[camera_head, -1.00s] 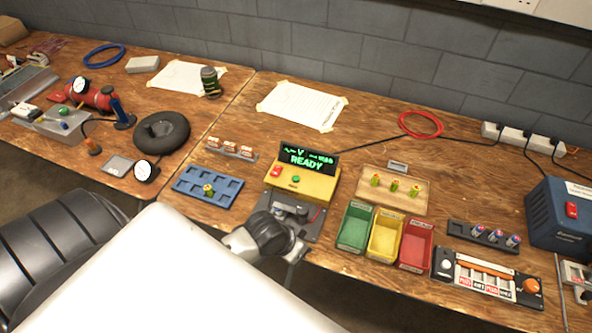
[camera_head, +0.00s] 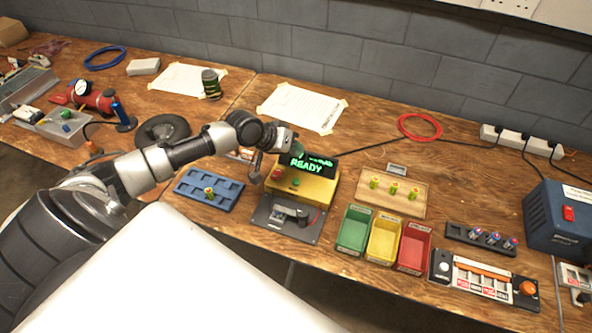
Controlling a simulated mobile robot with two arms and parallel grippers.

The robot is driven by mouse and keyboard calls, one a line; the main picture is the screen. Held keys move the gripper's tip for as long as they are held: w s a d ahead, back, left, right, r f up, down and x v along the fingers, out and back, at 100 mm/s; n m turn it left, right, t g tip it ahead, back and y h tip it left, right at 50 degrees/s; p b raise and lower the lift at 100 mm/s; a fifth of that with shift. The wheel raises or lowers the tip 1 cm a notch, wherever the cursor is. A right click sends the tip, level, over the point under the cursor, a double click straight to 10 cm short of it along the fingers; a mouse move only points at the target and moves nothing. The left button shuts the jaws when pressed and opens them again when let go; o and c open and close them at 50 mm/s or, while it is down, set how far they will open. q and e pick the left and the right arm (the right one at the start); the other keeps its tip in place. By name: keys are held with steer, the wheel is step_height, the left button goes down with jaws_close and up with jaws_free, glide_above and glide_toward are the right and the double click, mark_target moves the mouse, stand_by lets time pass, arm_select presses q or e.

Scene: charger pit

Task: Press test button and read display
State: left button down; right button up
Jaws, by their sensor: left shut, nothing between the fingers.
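A yellow tester (camera_head: 312,191) stands on the bench near the middle. Its dark display (camera_head: 318,163) shows green text reading READY, with a smaller line above partly hidden by my gripper. A green button (camera_head: 296,183) and a red button (camera_head: 277,174) are on its top face. My left arm comes in from the left, and my left gripper (camera_head: 272,168) is shut and empty at the tester's upper left, close to the display's left edge. I cannot tell whether it touches the tester. A grey fixture (camera_head: 290,214) sits in front of the tester. My right gripper is not in view.
Green (camera_head: 353,230), yellow (camera_head: 384,238) and red (camera_head: 414,247) bins stand right of the tester. A wooden board (camera_head: 408,203) holds several small yellow-green parts. A blue tray (camera_head: 227,197) lies left. A blue power unit (camera_head: 560,217) stands far right. Bench behind the tester is mostly clear.

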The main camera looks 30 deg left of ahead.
mark_target(295, 179)
arm_select(q)
steer(key=shift+f, duration=0.1)
step_height(295, 179, down, 8)
steer(key=b, duration=0.7)
steer(key=shift+b, duration=0.4)
steer(key=shift+f, duration=0.3)
stand_by(1.1)
steer(key=shift+f, duration=0.45)
steer(key=shift+f+b, duration=0.4)
stand_by(0.5)
steer(key=shift+r, duration=0.1)
steer(key=shift+r+p, duration=0.75)
steer(key=shift+p, duration=0.15)
